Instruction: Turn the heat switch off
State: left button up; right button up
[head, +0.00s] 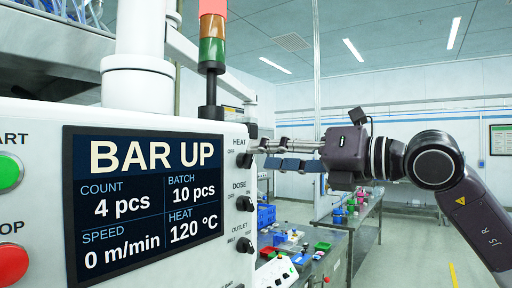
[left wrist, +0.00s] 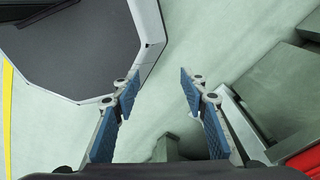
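The heat switch (head: 243,160) is a small dark knob under the HEAT label on the side face of the white control panel. OFF is printed at its upper left, and its exact setting is hard to read. My right gripper (head: 263,154) comes in from the right with its fingers pointing left, its tips right beside the knob. Whether they touch or grip it cannot be told. My left gripper (left wrist: 158,92) shows in the left wrist view, open and empty, with its blue-padded fingers apart above the floor.
The panel's screen (head: 145,200) reads BAR UP, with HEAT 120 °C. Below the heat switch are the dose knob (head: 245,204) and the outlet knob (head: 244,246). A green button (head: 8,173) and red button (head: 10,264) are at the left. Tables with coloured items stand behind.

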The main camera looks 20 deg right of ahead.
aim_at(253, 156)
jog(key=p+x, duration=0.1)
jog(key=x, duration=0.2)
jog(key=shift+w, duration=0.1)
jog(key=shift+c, duration=0.6)
grip_shut()
